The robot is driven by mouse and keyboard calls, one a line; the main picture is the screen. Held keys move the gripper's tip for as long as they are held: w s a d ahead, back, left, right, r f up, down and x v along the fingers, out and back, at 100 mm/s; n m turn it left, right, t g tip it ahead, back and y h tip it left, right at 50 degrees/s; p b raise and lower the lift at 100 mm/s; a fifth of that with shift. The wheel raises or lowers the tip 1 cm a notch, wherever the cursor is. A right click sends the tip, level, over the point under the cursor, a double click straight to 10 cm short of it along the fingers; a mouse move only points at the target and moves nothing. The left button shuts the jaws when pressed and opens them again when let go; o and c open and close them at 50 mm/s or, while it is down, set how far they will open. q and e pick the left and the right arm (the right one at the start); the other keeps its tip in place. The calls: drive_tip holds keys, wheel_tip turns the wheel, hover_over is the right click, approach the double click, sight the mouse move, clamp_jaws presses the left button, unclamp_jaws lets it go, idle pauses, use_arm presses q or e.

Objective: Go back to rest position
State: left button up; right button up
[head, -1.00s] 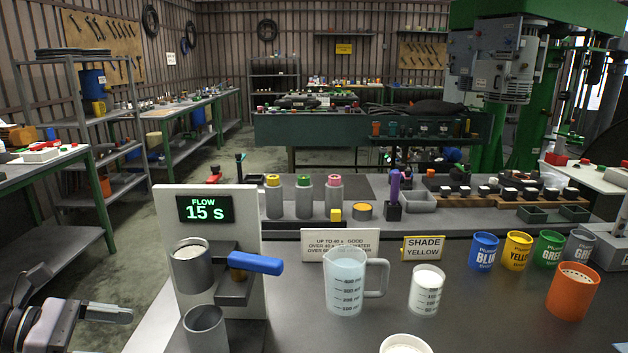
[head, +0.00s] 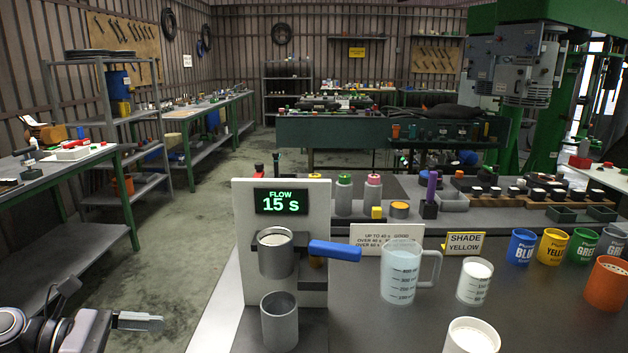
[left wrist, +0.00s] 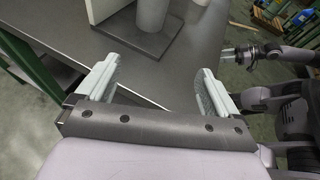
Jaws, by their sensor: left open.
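My left gripper (head: 138,321) is at the lower left of the head view, left of the dark table (head: 395,327) and apart from it. In the left wrist view its two fingers stand wide apart (left wrist: 158,66) with nothing between them. My right gripper (left wrist: 240,53) shows small at the upper right of the left wrist view; whether its fingers are open is unclear. It is not in the head view. A flow stand (head: 285,215) reading "15 s" holds a grey cup (head: 276,256) above another grey cup (head: 279,325).
A clear measuring jug (head: 400,275), a white-filled beaker (head: 474,281) and a white cup (head: 470,338) stand right of the flow stand. Several coloured cups, including an orange one (head: 607,285), stand farther right. Open floor (head: 190,250) lies left of the table.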

use_arm(q)
drive_tip(key=s+a+f+m+t+y, duration=0.25)
drive_tip(key=s+f+m+y, duration=0.4)
drive_tip(key=f+m, duration=0.75)
drive_tip(key=s+a+f+m+t+y, duration=0.1)
drive_tip(key=s+a+f+m+y, duration=0.55)
drive_tip(key=m, duration=1.35)
drive_tip(key=s+d+n+h+p, duration=0.1)
drive_tip(key=d+n, duration=0.3)
drive_tip(key=d, duration=0.5)
drive_tip(key=s+d+f+n+t+h+p, duration=0.1)
drive_tip(key=d+n, duration=0.3)
drive_tip(key=d, duration=0.6)
drive_tip(key=shift+s+d+f, duration=0.2)
drive_tip(key=shift+s+f, duration=0.05)
use_arm(e)
drive_tip(key=shift+w+d+r, duration=0.1)
drive_tip(key=shift+d+r, duration=0.05)
drive_tip(key=shift+r, duration=0.45)
drive_tip(key=shift+w+d+r, duration=0.1)
drive_tip(key=shift+r, duration=0.5)
